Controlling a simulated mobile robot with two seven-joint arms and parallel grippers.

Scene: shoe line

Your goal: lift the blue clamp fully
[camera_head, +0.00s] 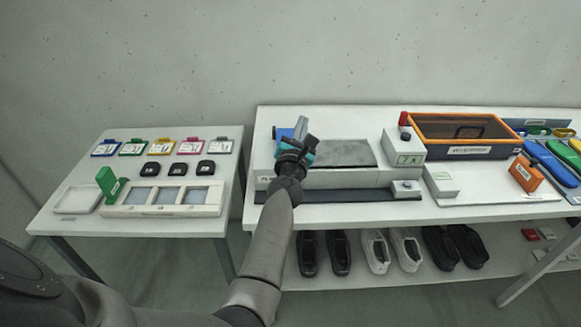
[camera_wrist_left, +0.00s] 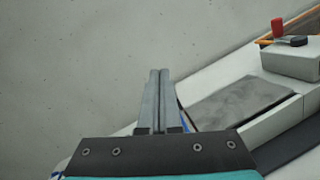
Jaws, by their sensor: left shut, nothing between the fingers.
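The blue clamp (camera_head: 283,133) is at the left end of the grey machine on the long table, mostly hidden behind my left gripper. In the left wrist view only a thin blue edge shows just right of the fingers. My left gripper (camera_head: 301,124) is in front of it, its two grey fingers together and empty. The fingers also show closed together in the left wrist view (camera_wrist_left: 156,75). I cannot tell whether they touch the clamp. My right gripper is not in view.
A grey pad (camera_head: 345,153) lies right of the gripper. A control box (camera_head: 405,148) with a red knob stands further right, beside an orange-rimmed box (camera_head: 462,153). A side table (camera_head: 222,213) with coloured cards is at left. Shoes stand on the shelf below.

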